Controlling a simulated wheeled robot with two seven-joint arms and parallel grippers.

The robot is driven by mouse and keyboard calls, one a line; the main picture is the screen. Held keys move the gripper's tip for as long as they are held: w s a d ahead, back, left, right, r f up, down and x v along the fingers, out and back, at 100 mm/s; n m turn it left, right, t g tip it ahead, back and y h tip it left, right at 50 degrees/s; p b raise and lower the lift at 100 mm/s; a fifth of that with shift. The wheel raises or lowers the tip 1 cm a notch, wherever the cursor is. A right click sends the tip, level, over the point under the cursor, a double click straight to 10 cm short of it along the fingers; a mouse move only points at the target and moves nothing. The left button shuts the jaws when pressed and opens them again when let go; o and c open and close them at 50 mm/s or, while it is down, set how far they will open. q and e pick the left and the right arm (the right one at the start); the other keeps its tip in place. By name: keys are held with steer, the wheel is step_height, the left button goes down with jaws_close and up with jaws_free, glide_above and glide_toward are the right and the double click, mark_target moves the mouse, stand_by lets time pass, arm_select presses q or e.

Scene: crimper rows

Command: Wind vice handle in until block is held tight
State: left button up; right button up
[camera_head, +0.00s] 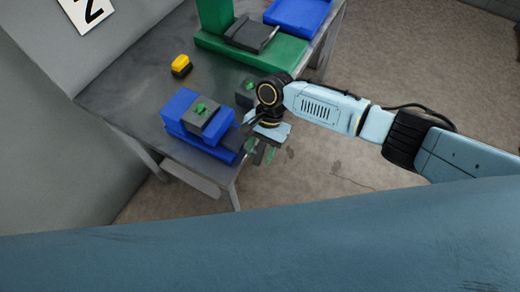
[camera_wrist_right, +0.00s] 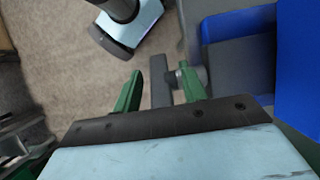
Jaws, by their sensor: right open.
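The blue vice (camera_head: 178,103) stands at the table's near right corner, and its blue body also shows at the right of the right wrist view (camera_wrist_right: 297,60). A grey block (camera_head: 205,121) with a green piece on top sits between its jaws; I cannot tell whether it is gripped. My right gripper (camera_head: 261,154) is just off the table edge, at the vice's right end. In the right wrist view its green fingers (camera_wrist_right: 160,92) are apart, with the grey handle bar (camera_wrist_right: 160,82) between them. I see gaps beside the bar. My left gripper is not in view.
A yellow and black button box (camera_head: 181,66) stands on the grey table (camera_head: 130,82). A green press (camera_head: 255,48) and a blue tray (camera_head: 298,14) are at the back. A small dark block (camera_head: 245,93) is close to my right wrist. Floor lies open right of the table.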

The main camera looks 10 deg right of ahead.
steer(key=shift+f, duration=0.2)
jaws_close()
stand_by(0.3)
steer(key=shift+g+y+b, duration=0.4)
steer(key=shift+g+y, duration=0.1)
steer(key=shift+g, duration=0.2)
steer(key=shift+f+g+y+b, duration=0.1)
steer(key=shift+g+y+b, duration=0.3)
steer(key=shift+g+b, duration=0.2)
steer(key=shift+g+y+b, duration=0.6)
steer(key=shift+g+b, duration=0.2)
steer(key=shift+b, duration=0.25)
steer(key=shift+g+y+b, duration=0.5)
steer(key=shift+g+b, duration=0.2)
steer(key=shift+b, duration=0.25)
